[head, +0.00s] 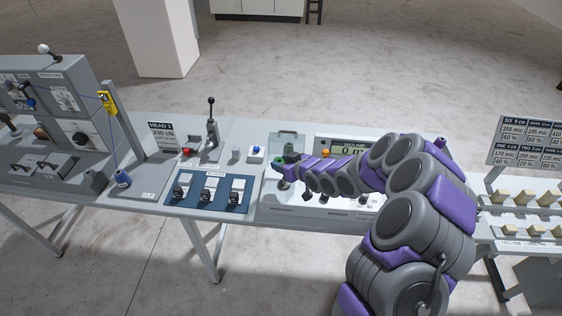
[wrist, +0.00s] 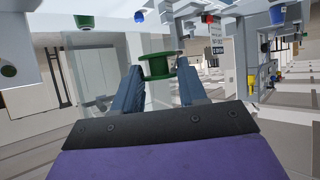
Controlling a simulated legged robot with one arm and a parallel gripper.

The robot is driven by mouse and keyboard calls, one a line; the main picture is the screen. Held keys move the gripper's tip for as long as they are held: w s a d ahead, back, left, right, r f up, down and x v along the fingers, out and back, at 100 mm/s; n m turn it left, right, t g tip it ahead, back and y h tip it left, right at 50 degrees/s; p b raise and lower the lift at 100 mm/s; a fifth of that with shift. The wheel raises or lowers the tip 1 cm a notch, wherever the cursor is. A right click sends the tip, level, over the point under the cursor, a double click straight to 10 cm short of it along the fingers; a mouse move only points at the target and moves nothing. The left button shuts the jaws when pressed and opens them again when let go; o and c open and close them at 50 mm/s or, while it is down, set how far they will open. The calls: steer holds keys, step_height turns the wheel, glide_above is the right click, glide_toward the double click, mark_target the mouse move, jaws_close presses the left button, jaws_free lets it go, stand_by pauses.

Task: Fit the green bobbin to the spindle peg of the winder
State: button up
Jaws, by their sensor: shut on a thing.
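The green bobbin (wrist: 159,66) is between the two blue-grey fingertips of my gripper (wrist: 160,78) in the wrist view, its flanges showing above and below the grip. In the head view my gripper (head: 281,167) is over the left end of the winder (head: 345,142), beside its clear guard (head: 286,136). Green shows at the fingertips there, but my arm and fingers cover much of that spot. I cannot make out the spindle peg, nor whether the bobbin touches it.
Left of the winder are a blue switch panel (head: 208,205), a blue push button (head: 256,150) and an upright lever (head: 211,112). A rack of pale blocks (head: 525,197) is at the right. My arm crosses the winder's front.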

steer(key=f, duration=0.1)
steer(key=f+b, duration=0.1)
steer(key=f, duration=0.1)
steer(key=shift+d+f, duration=0.25)
steer(key=shift+f, duration=0.1)
steer(key=shift+d+f+b, duration=0.1)
steer(key=shift+f+b, duration=0.2)
steer(key=shift+f, duration=0.05)
steer(key=shift+d+f, duration=0.3)
steer(key=shift+d, duration=0.25)
steer(key=shift+d+f, duration=0.25)
steer(key=shift+d, duration=0.25)
steer(key=shift+a+f, duration=0.1)
steer(key=shift+a, duration=0.9)
steer(key=shift+d, duration=1.25)
steer(key=shift+a, duration=0.2)
steer(key=shift+a, duration=0.1)
